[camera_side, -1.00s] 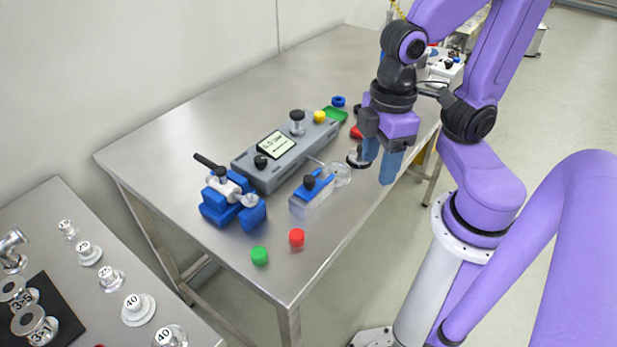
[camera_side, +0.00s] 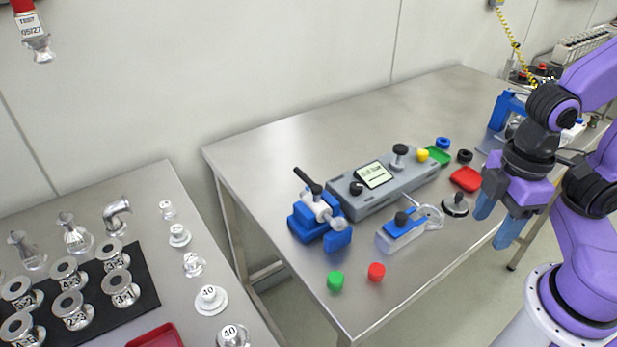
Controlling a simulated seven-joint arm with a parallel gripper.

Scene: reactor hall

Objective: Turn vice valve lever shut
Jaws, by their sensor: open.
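The blue vice (camera_side: 305,226) stands near the left edge of the steel table and clamps a pale metal valve (camera_side: 323,208). The valve's black lever (camera_side: 307,181) points up and to the left. My gripper (camera_side: 500,229) hangs at the right with its blue fingers pointing down. It is open and empty, apart from the vice and well to its right, near the table's front edge.
A grey device with a display (camera_side: 372,174) stands right of the vice. A clear block with a blue top (camera_side: 402,230) stands in front of it. A green cap (camera_side: 335,281) and a red cap (camera_side: 376,272) stand near the front edge. A red tray (camera_side: 465,179) lies near my gripper. A second table (camera_side: 184,271) with metal fittings is at left.

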